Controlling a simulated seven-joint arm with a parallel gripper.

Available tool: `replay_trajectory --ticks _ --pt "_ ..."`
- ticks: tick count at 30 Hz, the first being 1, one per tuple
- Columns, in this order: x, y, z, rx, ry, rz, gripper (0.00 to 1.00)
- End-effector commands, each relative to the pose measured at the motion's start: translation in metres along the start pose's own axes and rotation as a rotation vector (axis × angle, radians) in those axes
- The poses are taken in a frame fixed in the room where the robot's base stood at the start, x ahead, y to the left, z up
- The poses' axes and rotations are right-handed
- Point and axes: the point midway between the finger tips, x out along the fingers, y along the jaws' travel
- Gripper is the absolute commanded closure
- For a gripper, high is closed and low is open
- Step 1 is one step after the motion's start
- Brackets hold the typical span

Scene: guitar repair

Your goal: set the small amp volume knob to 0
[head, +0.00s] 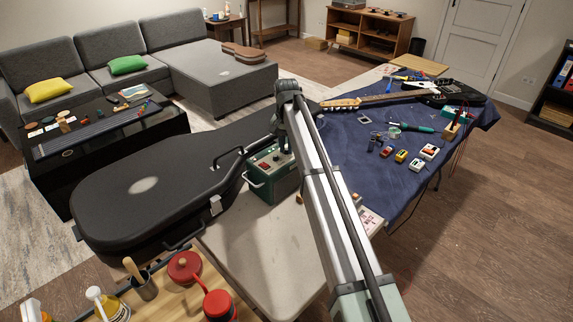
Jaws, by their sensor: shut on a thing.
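The small amp (275,188) is a dark green box with a pale handle on its side and a control panel with small knobs on top. It stands on the light table just right of the black guitar case. My gripper (285,147) points down at the right part of the panel, at the end of my arm. It is shut on a knob there, which I take to be the volume knob. The fingertips and the knob are too small and covered to make out, and its setting cannot be read.
The black guitar case (150,180) lies close at the amp's left. A blue mat (400,178) at right holds an electric guitar (395,97), pedals and tools. The light table (250,245) is bare in front of the amp. A red-lidded container (218,304) stands at the front.

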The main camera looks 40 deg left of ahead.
Motion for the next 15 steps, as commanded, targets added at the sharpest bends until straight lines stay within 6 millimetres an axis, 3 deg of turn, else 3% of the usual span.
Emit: replay_trajectory --ticks 3,11,15 --pt "0.0 0.0 -0.0001 0.001 0.0 0.0 0.72" --pt "0.0 0.0 0.0 0.012 0.0 0.0 0.71" --pt "0.0 0.0 0.0 0.104 0.0 0.0 0.71"
